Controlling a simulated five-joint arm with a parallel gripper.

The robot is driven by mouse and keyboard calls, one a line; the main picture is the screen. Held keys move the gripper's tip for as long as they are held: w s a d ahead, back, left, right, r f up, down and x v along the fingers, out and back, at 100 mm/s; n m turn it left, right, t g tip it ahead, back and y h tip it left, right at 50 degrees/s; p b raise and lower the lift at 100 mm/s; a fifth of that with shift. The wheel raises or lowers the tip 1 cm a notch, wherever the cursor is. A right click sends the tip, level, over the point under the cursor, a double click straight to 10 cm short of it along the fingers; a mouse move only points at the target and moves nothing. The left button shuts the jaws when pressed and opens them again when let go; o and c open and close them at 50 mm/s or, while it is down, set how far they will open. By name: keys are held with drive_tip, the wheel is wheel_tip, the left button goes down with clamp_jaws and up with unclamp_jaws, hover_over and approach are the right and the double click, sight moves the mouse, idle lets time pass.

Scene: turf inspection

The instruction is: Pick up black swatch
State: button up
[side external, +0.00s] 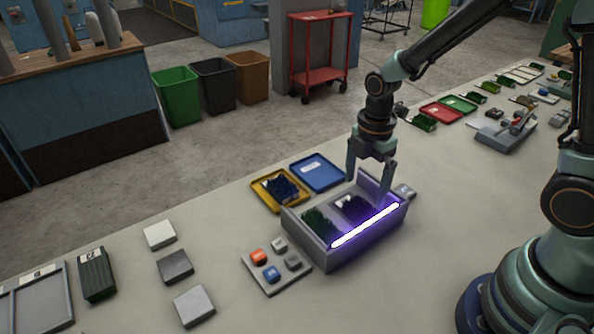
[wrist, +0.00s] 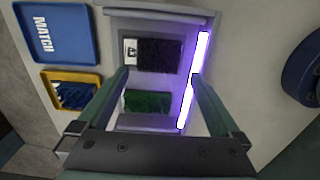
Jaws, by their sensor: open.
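The black swatch (wrist: 160,56) lies in a grey light box (side external: 328,262), with a white label at one end. In the side view the black swatch (side external: 356,208) looks dark purple under the violet lamp. A green swatch (wrist: 147,102) lies beside it in the same box, and it also shows in the side view (side external: 318,224). My gripper (side external: 370,194) is above the box, over the black swatch's end, with its two fingers apart and nothing between them. In the wrist view my gripper (wrist: 160,80) has its fingers either side of the swatches.
A glowing violet-white lamp (side external: 365,224) runs along the box's near side. A blue tray (side external: 317,172) marked MATCH (wrist: 58,35) and a yellow tray (side external: 262,198) holding a blue swatch (side external: 282,187) stand behind the box. A button panel (side external: 276,285) stands at its left.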

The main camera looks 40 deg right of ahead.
sight(361, 207)
drive_tip(key=shift+w+d+f, duration=0.1)
drive_tip(key=shift+d+f, duration=0.05)
drive_tip(key=shift+f, duration=3.15)
drive_tip(key=c, duration=1.1)
drive_tip(key=shift+r, duration=0.1)
drive_tip(key=shift+c, duration=0.2)
